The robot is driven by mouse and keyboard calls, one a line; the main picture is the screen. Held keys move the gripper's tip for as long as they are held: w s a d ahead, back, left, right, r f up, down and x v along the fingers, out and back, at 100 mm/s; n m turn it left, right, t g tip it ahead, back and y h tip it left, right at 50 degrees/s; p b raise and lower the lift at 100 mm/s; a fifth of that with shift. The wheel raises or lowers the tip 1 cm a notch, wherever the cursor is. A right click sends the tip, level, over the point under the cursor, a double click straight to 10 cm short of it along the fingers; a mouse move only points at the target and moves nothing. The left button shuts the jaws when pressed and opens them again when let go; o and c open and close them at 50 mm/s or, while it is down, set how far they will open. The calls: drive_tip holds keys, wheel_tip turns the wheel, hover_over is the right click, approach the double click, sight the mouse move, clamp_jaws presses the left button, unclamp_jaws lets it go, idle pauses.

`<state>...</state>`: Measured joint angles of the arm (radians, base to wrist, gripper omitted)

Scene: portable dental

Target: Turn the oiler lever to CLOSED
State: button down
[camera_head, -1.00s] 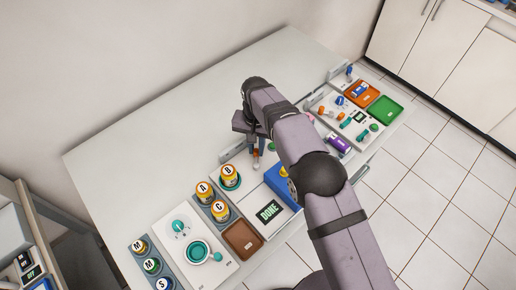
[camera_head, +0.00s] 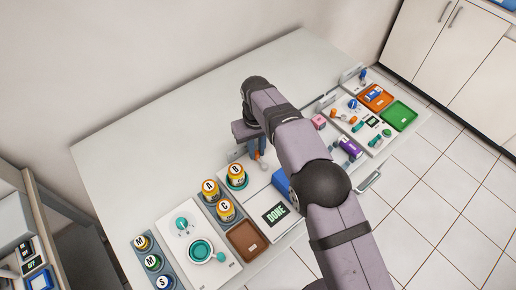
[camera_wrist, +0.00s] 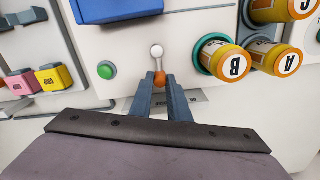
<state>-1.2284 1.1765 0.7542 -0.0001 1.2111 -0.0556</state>
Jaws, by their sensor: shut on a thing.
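The oiler lever is a short pale metal lever with an orange knob (camera_wrist: 160,79) and a round white end (camera_wrist: 156,51) on a white panel, in the wrist view. My gripper (camera_wrist: 160,86) is shut on the orange knob, one blue-grey finger on each side. The lever lies nearly in line with the fingers. In the head view my gripper (camera_head: 258,156) reaches down to the panel beside the yellow jars, and the lever is mostly hidden there. A grey label plate (camera_wrist: 195,98) lies under the fingers; its lettering cannot be read.
A green button (camera_wrist: 106,70) sits left of the lever in the wrist view. Jar B (camera_wrist: 224,60) stands close on the right. A blue block (camera_wrist: 115,8) is beyond the lever. A DONE display (camera_head: 275,213) stands nearby. The table's back area (camera_head: 160,130) is clear.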

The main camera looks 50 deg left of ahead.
sight(257, 153)
idle(0.5)
drive_tip(key=c, duration=1.7)
unclamp_jaws()
drive_tip(key=shift+o, duration=0.2)
drive_tip(key=shift+r+b, duration=0.85)
drive_tip(key=shift+r, duration=2.85)
